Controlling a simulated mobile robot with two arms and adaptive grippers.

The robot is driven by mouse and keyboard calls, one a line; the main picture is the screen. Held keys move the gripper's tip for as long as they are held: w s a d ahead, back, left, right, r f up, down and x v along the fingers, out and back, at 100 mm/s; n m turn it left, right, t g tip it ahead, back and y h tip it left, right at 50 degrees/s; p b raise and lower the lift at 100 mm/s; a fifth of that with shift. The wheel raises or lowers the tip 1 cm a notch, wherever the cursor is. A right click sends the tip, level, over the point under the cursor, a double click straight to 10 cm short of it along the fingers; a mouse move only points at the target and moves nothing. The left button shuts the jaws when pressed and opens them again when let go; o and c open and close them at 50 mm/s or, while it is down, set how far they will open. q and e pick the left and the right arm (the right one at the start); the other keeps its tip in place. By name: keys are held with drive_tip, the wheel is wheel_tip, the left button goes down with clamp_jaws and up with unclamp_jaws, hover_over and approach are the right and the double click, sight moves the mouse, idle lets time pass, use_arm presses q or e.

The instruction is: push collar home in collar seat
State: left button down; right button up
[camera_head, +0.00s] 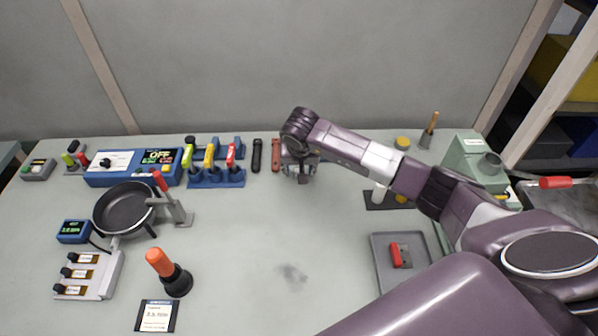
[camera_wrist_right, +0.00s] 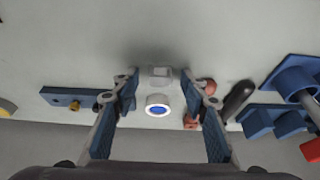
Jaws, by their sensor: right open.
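My right gripper (camera_head: 298,178) is over the back middle of the bench. In the right wrist view its two blue-padded fingers (camera_wrist_right: 158,98) stand apart. Between them is a white ring with a blue centre (camera_wrist_right: 158,108), which may be the collar on its seat; no finger visibly touches it. A small pale grey block (camera_wrist_right: 160,75) lies just beyond the ring in that view. I cannot tell how deep the ring sits. In the head view the gripper and arm hide this spot. My left gripper is not in view.
A red handle (camera_head: 276,155) and black handle (camera_head: 256,155) lie close beside the gripper. A blue rack (camera_head: 217,179) of coloured handles stands left. A pan (camera_head: 125,208) sits farther left, a grey tray (camera_head: 385,277) front right. The middle bench is clear.

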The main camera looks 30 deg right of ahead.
drive_tip(key=c, duration=0.7)
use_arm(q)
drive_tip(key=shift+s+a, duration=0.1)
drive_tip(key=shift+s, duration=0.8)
use_arm(e)
drive_tip(key=shift+c, duration=1.1)
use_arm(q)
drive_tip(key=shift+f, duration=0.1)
use_arm(e)
drive_tip(key=shift+r, duration=0.1)
